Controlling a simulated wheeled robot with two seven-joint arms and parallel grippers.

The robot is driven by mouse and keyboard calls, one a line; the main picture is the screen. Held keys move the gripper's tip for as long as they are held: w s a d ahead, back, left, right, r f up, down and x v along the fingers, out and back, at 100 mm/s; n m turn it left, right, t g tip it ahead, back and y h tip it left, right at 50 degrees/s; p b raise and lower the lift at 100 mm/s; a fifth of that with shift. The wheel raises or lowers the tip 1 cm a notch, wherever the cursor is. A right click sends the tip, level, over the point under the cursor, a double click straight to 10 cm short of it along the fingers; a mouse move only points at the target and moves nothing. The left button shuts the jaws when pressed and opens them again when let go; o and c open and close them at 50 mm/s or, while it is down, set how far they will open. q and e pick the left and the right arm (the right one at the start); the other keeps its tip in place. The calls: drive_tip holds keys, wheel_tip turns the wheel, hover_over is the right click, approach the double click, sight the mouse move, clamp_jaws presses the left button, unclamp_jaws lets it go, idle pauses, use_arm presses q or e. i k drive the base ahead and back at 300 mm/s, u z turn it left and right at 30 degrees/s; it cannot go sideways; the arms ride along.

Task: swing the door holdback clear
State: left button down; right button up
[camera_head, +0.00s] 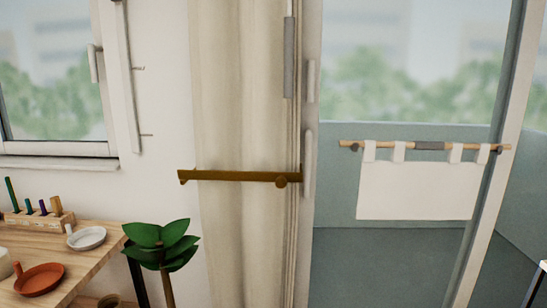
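A brass-coloured bar (235,176), which looks like the door holdback, lies nearly level across the front of the cream curtain (235,90). Its left end has a small downturned tip, and a round knob sits near its right end beside the white door frame (309,215). I cannot tell how the bar is fixed at either end. Neither of my grippers is in view.
A wooden table (95,240) at lower left holds an orange pan (40,279), a white dish (87,238) and a peg rack (40,218). A leafy plant (160,243) stands below the bar. A white cloth (415,190) hangs from a rod beyond the glass.

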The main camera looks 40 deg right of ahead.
sight(281, 179)
drive_tip(key=z, duration=0.65)
drive_tip(key=i, duration=0.55)
drive_tip(key=z, duration=0.6)
